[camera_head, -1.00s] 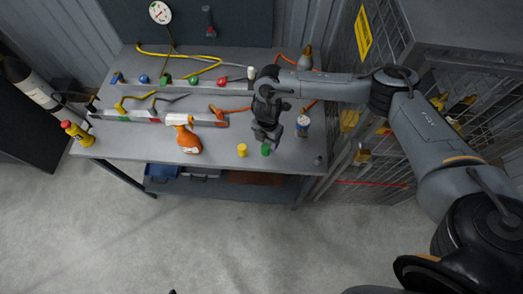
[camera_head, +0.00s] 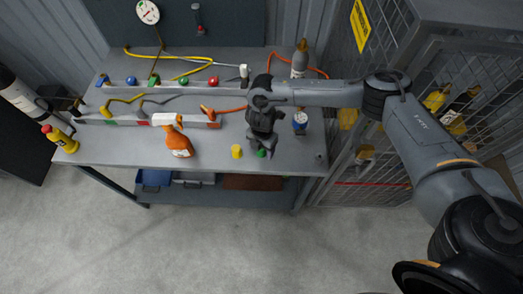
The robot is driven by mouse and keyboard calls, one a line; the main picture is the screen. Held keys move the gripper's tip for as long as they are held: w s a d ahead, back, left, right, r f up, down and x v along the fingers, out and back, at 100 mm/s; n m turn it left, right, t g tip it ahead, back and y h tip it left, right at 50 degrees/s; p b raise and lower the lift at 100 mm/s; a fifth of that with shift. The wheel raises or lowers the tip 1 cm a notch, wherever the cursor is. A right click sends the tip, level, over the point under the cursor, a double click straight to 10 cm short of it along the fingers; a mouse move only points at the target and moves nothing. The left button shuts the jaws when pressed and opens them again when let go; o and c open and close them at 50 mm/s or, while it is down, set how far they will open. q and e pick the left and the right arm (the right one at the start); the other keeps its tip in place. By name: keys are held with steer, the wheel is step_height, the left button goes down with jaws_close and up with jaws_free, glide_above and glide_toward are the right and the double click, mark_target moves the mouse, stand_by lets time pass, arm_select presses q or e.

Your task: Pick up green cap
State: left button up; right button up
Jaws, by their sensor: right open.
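The green cap (camera_head: 261,154) stands on the workbench (camera_head: 205,159) near its front edge. My right gripper (camera_head: 262,148) is open and points down at the cap. Its fingers hide part of the cap, and I cannot tell whether they touch it. A yellow cap (camera_head: 236,151) stands just left of the green one. My left gripper is not in view.
An orange spray bottle (camera_head: 178,142) stands left of the caps. A small blue-and-white container (camera_head: 300,122) is to the right of the gripper. Rails with hoses and colored knobs run behind. A wire cage (camera_head: 365,165) stands right of the bench.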

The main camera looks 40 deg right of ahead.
steer(key=c, duration=1.1)
steer(key=shift+r, duration=0.15)
steer(key=shift+r+p, duration=0.9)
steer(key=shift+p, duration=0.1)
step_height(320, 180, up, 8)
steer(key=p, duration=0.8)
steer(key=shift+a, duration=0.1)
